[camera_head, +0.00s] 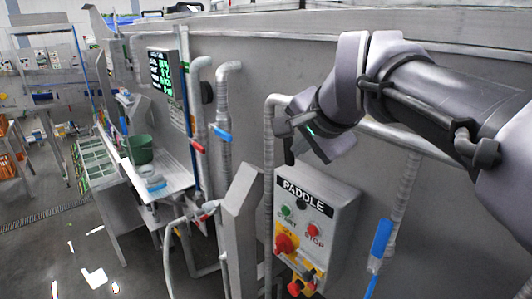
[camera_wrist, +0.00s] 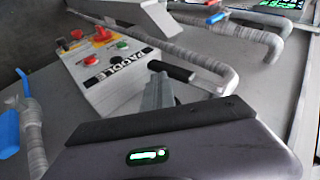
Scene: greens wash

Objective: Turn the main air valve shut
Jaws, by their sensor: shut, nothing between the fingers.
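No label in view names the main air valve, so I cannot tell which valve it is. A blue lever handle (camera_head: 221,133) and a red lever handle (camera_head: 198,146) sit on the vertical pipes left of the PADDLE box. Another blue handle (camera_head: 381,238) hangs at the right of the box; a blue handle also shows at the left edge of the wrist view (camera_wrist: 9,132). My gripper (camera_head: 289,152) is shut and empty, above the box's upper left.
The PADDLE control box (camera_head: 325,225) has a green START button, a red STOP button and a red knob on yellow. A vertical pipe (camera_head: 268,170) runs close beside my gripper. A green bucket (camera_head: 139,149) stands on a shelf at left. Open floor lies at lower left.

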